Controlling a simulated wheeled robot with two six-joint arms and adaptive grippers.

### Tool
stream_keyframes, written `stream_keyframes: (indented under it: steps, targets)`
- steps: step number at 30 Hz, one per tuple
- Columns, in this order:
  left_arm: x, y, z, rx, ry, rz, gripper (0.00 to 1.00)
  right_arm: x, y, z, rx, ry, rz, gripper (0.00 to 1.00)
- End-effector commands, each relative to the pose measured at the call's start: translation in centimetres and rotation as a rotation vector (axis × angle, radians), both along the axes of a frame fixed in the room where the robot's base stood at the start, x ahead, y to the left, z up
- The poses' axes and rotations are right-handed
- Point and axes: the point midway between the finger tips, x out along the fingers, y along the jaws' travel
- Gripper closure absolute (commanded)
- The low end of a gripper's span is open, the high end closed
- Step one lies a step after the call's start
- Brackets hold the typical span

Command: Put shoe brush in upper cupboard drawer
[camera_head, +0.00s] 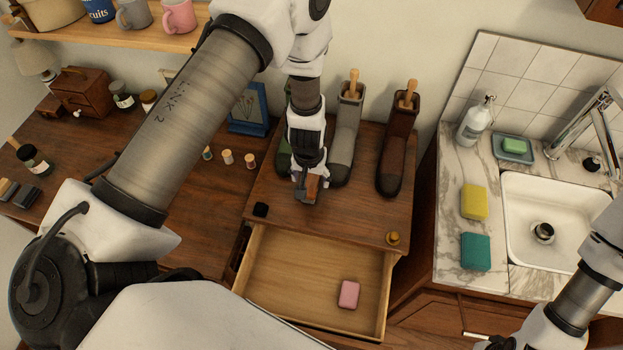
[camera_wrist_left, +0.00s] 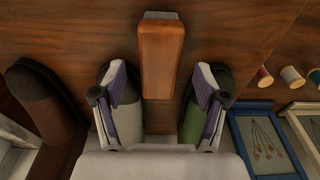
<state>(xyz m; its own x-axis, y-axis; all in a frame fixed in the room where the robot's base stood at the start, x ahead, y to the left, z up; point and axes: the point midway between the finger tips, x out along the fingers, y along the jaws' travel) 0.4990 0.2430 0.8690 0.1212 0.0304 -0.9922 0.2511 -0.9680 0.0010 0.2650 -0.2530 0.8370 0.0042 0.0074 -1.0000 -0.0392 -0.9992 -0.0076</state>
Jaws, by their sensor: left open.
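The shoe brush (camera_head: 313,188), with a reddish-brown wooden body, lies on the cupboard top, partly hidden by my left gripper (camera_head: 305,183). In the left wrist view the brush (camera_wrist_left: 161,58) is upper centre, lined up between the two spread fingers of my left gripper (camera_wrist_left: 161,92). The gripper is open, and the fingers do not appear to touch the brush. The upper cupboard drawer (camera_head: 290,268) is pulled out below the cupboard top, with a pink block (camera_head: 349,294) inside. My right arm shows at the lower right, but its gripper is out of view.
A grey boot (camera_head: 345,135) and a brown boot (camera_head: 398,150) stand behind the brush; a green one is partly hidden. The sink counter is at right.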

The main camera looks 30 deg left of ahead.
Motion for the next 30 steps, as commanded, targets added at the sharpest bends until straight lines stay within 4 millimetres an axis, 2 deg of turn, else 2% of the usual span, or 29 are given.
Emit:
stream_keyframes:
  steps: [2,5,30]
  targets:
    - [0.0,0.0,-1.2,0.000,0.003,0.000,0.27,0.0,0.0,0.3,0.000,-0.001,0.000,1.00]
    - [0.2,0.1,-1.9,0.000,0.000,-0.001,0.27,0.0,0.0,0.3,0.000,-0.001,0.000,1.00]
    - [0.2,0.1,-2.3,0.000,0.000,0.000,0.27,0.0,0.0,-0.1,0.000,0.000,0.000,1.00]
